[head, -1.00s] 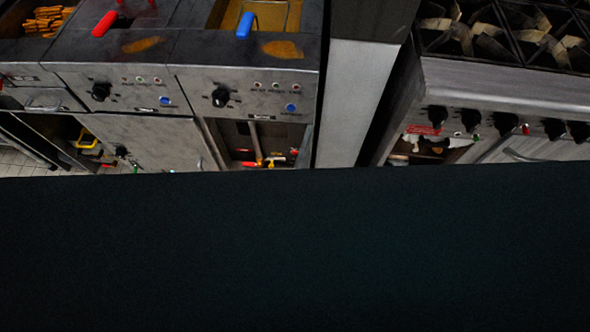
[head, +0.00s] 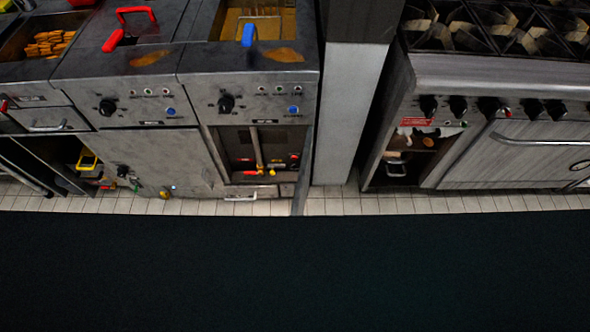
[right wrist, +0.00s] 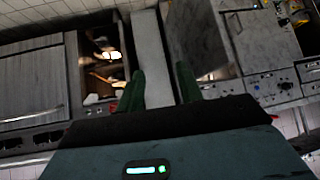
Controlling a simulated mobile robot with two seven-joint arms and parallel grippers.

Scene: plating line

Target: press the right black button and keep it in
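Two round black controls sit on the fryer fronts in the head view: a left black knob (head: 107,107) and a right black knob (head: 226,103). I cannot tell whether either can be pushed in. My left gripper is not in view.
A grey pillar (head: 345,120) stands between the fryers and the stove (head: 490,85), which has several black knobs. A blue button (head: 293,109) is right of the right knob. Open cabinets lie below. A tiled floor strip (head: 400,205) is clear. A dark area fills the bottom.

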